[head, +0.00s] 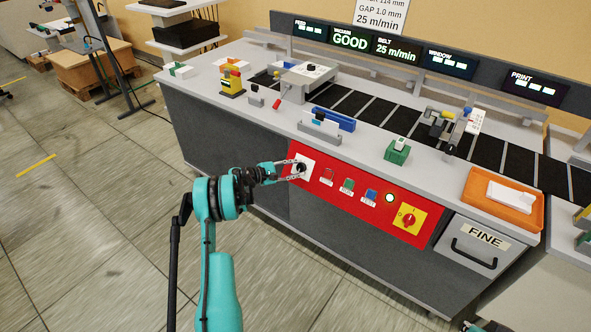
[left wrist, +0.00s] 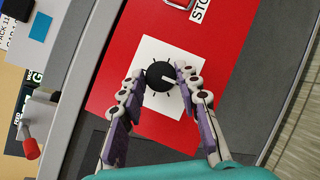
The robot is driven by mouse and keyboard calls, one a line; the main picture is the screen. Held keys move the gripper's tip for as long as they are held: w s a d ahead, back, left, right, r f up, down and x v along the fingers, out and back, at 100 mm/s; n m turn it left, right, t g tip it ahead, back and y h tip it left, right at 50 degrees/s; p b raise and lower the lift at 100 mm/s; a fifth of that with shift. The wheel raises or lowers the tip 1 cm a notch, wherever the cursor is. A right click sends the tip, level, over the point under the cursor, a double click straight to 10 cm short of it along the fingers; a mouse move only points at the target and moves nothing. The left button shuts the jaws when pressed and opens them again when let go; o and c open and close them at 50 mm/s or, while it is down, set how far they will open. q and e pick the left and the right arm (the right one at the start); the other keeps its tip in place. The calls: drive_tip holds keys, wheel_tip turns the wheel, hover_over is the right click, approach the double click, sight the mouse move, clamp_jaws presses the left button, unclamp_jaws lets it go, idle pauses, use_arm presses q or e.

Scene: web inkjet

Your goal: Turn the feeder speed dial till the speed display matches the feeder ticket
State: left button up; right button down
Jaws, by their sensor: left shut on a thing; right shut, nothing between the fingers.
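The speed dial (left wrist: 160,76) is a round black knob with a white pointer, on a white square plate with tick marks. In the left wrist view the pointer aims right and slightly down. My left gripper (head: 297,172) is shut on the dial, a finger at either side. The belt display (head: 396,48) reads 25 m/min. The feeder ticket (head: 378,17) on the wall reads 25 m/min on its lowest line, with GAP 1.0 mm above; its top is cut off. My right gripper (head: 484,326) just shows at the bottom edge, shut and empty, mostly cut off.
The red panel (head: 338,203) also carries several coloured buttons, a lit round lamp and a yellow plate with a red rotary switch (head: 408,219). A vacuum display (head: 350,40) reads GOOD. An orange tray (head: 477,205) and a drawer marked FINE (head: 470,252) are at the right.

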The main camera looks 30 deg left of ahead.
use_arm(q)
drive_tip(key=o, duration=1.2)
drive_tip(key=shift+c, duration=0.2)
drive_tip(key=v, duration=1.2)
drive_tip(key=shift+w, duration=0.1)
